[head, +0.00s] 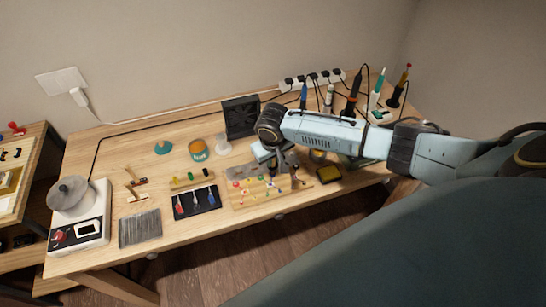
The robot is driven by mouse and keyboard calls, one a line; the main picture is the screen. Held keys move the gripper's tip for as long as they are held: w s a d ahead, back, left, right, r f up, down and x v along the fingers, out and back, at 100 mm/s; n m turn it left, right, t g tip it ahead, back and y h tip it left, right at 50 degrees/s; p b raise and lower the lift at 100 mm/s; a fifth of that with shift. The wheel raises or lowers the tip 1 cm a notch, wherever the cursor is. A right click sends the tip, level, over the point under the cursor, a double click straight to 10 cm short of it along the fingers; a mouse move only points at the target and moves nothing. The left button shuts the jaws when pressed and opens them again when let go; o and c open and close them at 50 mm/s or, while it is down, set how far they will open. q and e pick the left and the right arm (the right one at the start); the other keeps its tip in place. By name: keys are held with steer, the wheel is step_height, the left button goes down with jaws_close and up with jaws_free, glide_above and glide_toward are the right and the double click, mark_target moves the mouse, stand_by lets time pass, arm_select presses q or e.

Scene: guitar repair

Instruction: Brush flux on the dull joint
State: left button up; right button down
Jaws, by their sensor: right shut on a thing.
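My right arm comes in from the right, and its gripper (284,176) points down over a light wooden board (246,203) with small coloured parts on it. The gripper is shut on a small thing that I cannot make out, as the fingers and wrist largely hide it. I cannot tell whether that thing touches the board. The dull joint cannot be told apart at this size. A flux brush and a flux container cannot be surely identified. My left gripper is not in view.
A black tray (205,208) with several coloured-handled tools lies left of the board. Further left are a grey ribbed mat (140,228) and a white device (92,232) with a round pot. A black fan box (240,117), an orange-teal tin (198,150) and upright tools stand behind.

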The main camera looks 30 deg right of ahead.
steer(key=shift+s+p, duration=0.1)
steer(key=shift+p, duration=0.2)
stand_by(0.5)
steer(key=p+v, duration=0.2)
steer(key=w+p+v, duration=0.1)
steer(key=p+v, duration=0.1)
steer(key=p, duration=0.1)
steer(key=p+v, duration=0.3)
steer(key=shift+w+d+r, duration=0.15)
steer(key=shift+w+d, duration=0.05)
steer(key=shift+d, duration=0.2)
stand_by(0.3)
steer(key=d+r+p, duration=0.2)
steer(key=d, duration=0.6)
stand_by(0.3)
stand_by(0.3)
